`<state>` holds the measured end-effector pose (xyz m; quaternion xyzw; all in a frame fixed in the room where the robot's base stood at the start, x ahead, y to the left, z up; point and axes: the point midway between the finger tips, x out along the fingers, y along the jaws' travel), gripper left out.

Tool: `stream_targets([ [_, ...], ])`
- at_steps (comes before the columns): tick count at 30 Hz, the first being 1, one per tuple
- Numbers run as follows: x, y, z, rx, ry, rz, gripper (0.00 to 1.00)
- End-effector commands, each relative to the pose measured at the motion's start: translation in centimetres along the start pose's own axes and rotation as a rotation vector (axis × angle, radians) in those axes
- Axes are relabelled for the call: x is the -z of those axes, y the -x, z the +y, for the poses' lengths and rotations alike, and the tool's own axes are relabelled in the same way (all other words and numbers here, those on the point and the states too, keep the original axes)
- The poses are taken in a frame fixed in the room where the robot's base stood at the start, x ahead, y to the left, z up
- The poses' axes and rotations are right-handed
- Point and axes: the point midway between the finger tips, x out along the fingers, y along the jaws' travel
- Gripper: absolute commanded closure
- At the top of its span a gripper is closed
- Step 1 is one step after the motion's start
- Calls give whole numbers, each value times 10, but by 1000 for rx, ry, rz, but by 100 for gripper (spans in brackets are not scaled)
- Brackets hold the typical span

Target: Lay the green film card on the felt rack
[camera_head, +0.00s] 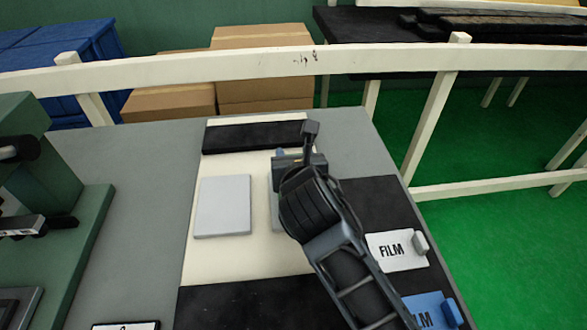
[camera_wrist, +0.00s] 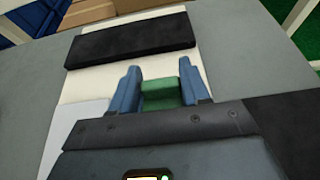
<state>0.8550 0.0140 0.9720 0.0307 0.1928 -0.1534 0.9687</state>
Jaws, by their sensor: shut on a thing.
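My gripper (camera_wrist: 160,84) is shut on a green block (camera_wrist: 160,95), which shows between its two blue fingers in the wrist view. The block looks like the grip of the green film card; the card's flat part is hidden. In the head view my gripper (camera_head: 284,158) is over the right part of a cream panel (camera_head: 240,262), and my wrist hides what it holds. A black strip (camera_head: 250,136) lies across the panel's far end, just beyond the fingers, and also shows in the wrist view (camera_wrist: 130,40). I cannot tell which black surface is the felt rack.
A pale grey plate (camera_head: 222,206) lies on the panel left of my gripper. A white FILM card (camera_head: 392,250) and a blue FILM card (camera_head: 424,310) lie at right, by a black mat (camera_head: 365,200). A green machine (camera_head: 75,225) stands at left. A cream rail (camera_head: 230,66) runs behind.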

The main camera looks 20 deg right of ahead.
Motion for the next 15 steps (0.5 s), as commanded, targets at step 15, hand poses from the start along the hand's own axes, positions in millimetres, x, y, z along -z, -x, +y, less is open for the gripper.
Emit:
stream_targets([
  [15, 37, -16, 1, -1, 1, -1, 83],
])
